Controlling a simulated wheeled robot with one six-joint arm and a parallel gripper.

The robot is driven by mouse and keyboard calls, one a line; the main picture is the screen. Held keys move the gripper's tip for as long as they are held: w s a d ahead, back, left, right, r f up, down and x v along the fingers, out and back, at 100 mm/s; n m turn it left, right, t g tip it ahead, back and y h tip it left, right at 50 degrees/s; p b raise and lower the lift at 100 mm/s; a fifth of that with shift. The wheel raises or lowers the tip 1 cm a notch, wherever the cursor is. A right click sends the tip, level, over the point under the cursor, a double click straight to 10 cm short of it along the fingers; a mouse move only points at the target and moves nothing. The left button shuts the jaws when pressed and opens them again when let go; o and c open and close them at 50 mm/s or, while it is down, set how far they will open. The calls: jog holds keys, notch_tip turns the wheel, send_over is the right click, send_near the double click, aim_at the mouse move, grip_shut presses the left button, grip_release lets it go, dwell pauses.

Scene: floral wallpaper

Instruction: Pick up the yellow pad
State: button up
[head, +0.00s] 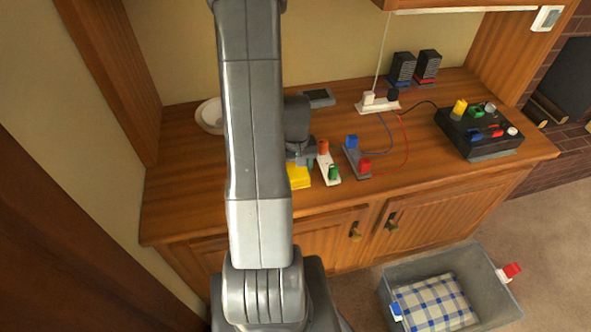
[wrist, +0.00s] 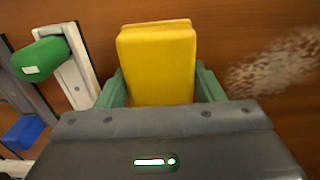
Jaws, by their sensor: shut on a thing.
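The yellow pad (wrist: 157,62) is a thick yellow block in the wrist view, upright in the picture between the two green fingers of my gripper (wrist: 162,88). The fingers are shut on its sides. In the head view, part of the yellow pad (head: 299,176) shows at the front of the wooden counter, just right of my arm. My arm hides the rest of it and most of the gripper there. I cannot tell whether the pad touches the counter.
A white strip with a green block (head: 332,172) and an orange block stands close right of the pad. A grey piece with blue and red blocks (head: 357,160) lies further right. A black control box (head: 478,130) is at the right. A grey bin (head: 398,273) stands on the floor.

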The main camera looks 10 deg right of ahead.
notch_tip(320, 180, up, 10)
jog(key=shift+f, duration=0.15)
dwell(0.3)
jog(key=shift+o, duration=1.2)
jog(key=shift+w, duration=0.1)
jog(key=shift+c, duration=0.6)
